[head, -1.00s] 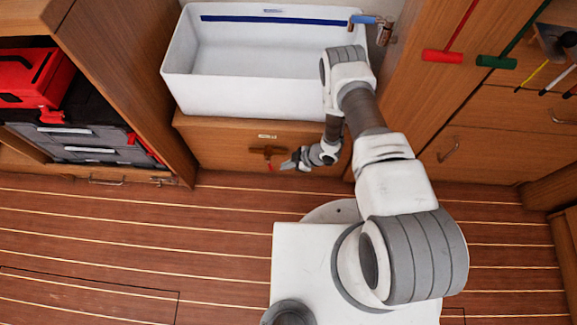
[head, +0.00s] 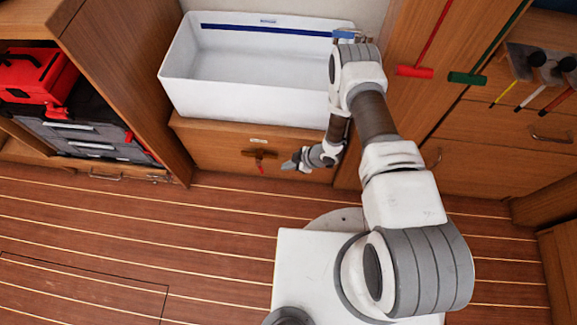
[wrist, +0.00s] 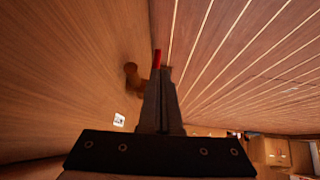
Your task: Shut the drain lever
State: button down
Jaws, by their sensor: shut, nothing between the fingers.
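The drain lever (head: 261,169) is a small red-tipped handle on a brown, brass-like valve (head: 259,154) on the wooden front below the white basin. In the head view the handle hangs downward. My gripper (head: 285,165) is shut and empty, just right of the lever with a small gap. In the wrist view the red handle (wrist: 157,59) shows just beyond and left of my fingertips (wrist: 165,70), and the valve body (wrist: 133,77) is to their left. The fingers cover part of the lever there, so I cannot tell whether they touch it.
The white basin (head: 250,105) stands above the cabinet front. A wooden side panel (head: 125,70) and red and black toolboxes (head: 75,125) are at left. Red and green long-handled tools (head: 414,72) hang at right. The plank floor (head: 110,215) is clear at left.

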jog(key=w+a+f+m+h+b, duration=0.1)
jog(key=a+f+m+h+b, duration=0.2)
jog(key=m, duration=1.6)
jog(key=shift+w+a+f+m+b, duration=0.25)
jog(key=shift+a+f+b, duration=1.05)
jog(key=shift+a+f, duration=0.95)
